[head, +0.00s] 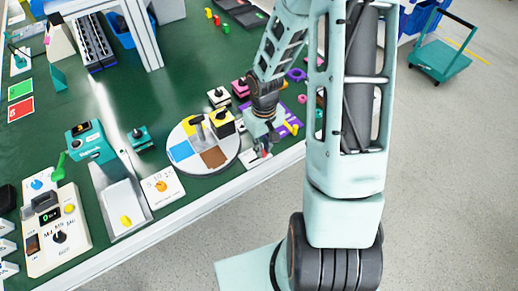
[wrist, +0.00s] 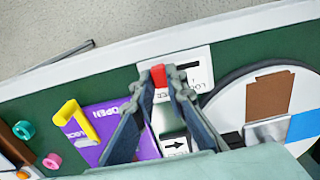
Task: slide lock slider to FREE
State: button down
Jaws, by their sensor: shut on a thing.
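The lock slider has a red knob (wrist: 158,75) on a white plate (wrist: 201,60) with a dark slot and printed lettering. In the wrist view the knob is at the plate's left part, and bare slot shows to its right. LOCK lettering shows at the right; the other label is partly hidden by a finger. My gripper (wrist: 161,84) is shut on the red knob, one finger on each side. In the head view my gripper (head: 264,147) is down at the plate (head: 250,161) near the table's front edge, and the arm hides part of the area.
A round white turntable (wrist: 230,92) with coloured patches is close on the right. Grey floor lies beyond the table edge.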

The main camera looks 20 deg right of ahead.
aim_at(264, 151)
jog(key=shift+w+d, duration=0.1)
jog(key=shift+d, duration=0.1)
jog(key=c, duration=1.9)
grip_release()
jog(key=shift+c, duration=0.2)
jog(key=shift+r, duration=0.1)
notch_tip(264, 151, up, 12)
